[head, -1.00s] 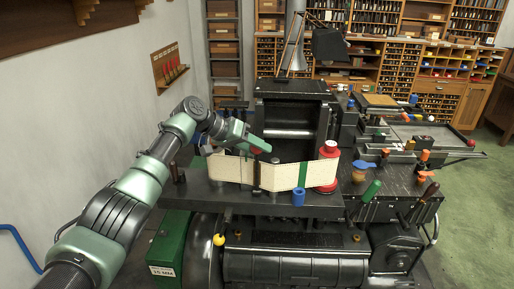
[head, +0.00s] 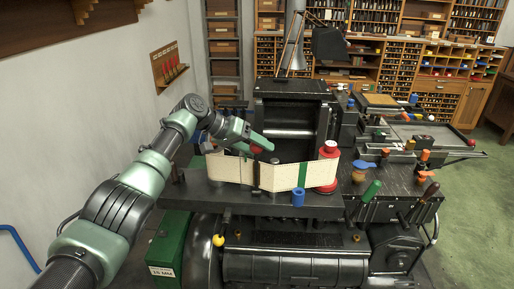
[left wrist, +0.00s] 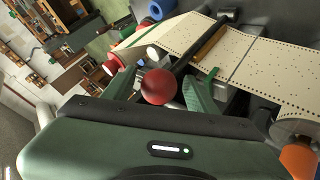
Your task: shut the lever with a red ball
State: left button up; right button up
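The red ball (left wrist: 158,87) shows large in the left wrist view, at the end of its lever. My left gripper (left wrist: 161,90) is open, with one green finger on each side of the ball and visible gaps between. In the head view my left gripper (head: 262,143) is above the left part of the paper strip, and only a little red of the ball (head: 256,150) shows beneath its fingers. My right gripper is in neither view.
The perforated paper strip (head: 283,177) runs below the gripper to the red spool (head: 326,172). A blue ring (head: 298,198) sits at the machine's front edge. The dark casting housing (head: 288,105) rises behind. A yellow ball knob (head: 218,240) is lower front.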

pick_arm(q)
jog(key=b+v, duration=0.3)
jog(key=v, duration=0.4)
jog(key=shift+s+a+r, duration=0.15)
jog(key=shift+a+r, duration=0.05)
jog(key=shift+a, duration=0.1)
